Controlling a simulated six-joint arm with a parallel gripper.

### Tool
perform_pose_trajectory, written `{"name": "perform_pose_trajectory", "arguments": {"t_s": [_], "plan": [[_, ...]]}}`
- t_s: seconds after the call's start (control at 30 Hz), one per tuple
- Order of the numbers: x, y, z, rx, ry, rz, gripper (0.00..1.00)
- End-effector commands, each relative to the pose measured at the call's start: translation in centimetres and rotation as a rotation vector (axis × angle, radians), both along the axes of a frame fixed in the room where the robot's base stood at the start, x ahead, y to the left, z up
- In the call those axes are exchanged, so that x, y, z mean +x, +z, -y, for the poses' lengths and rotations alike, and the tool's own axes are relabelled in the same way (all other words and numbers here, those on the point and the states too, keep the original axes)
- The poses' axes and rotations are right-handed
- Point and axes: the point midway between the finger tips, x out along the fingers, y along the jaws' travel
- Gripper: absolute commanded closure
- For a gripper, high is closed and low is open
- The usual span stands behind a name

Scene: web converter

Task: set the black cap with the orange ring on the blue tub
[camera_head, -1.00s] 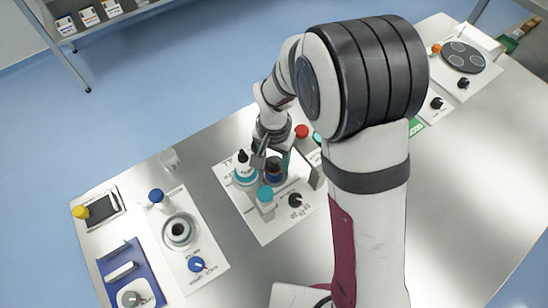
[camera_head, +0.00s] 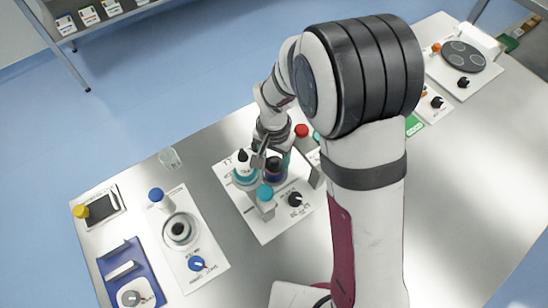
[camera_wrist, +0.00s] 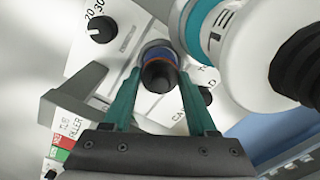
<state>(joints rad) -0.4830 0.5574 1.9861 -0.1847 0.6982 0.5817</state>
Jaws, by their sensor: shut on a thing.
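In the wrist view the black cap (camera_wrist: 160,76) is between the two teal fingers of my gripper (camera_wrist: 160,84), which is shut on it. The orange ring (camera_wrist: 159,61) shows as a thin band at the cap's far edge. The blue tub (camera_wrist: 155,46) shows right beyond the ring, in line with the cap. I cannot tell whether the cap is seated on it or just above it. In the head view my gripper (camera_head: 263,152) points down by the dark blue tub (camera_head: 275,172), and the cap is hard to make out there.
A white and teal bottle with a black top (camera_head: 244,168) stands close left of the tub. A teal-capped block (camera_head: 265,194) and a black knob (camera_head: 295,199) are in front on the white panel (camera_head: 270,228). A clear glass (camera_head: 169,157) stands further left.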

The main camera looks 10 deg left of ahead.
Motion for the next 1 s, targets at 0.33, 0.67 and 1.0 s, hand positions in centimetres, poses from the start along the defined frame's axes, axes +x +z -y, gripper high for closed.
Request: {"name": "perform_pose_trajectory", "arguments": {"t_s": [0.33, 0.67, 1.0], "plan": [[0.0, -0.1, 0.0, 0.000, 0.000, 0.000, 0.07], [0.0, -0.1, 0.0, 0.000, 0.000, 0.000, 0.00], [0.1, 1.4, 0.0, 0.001, -0.001, 0.002, 0.00]]}}
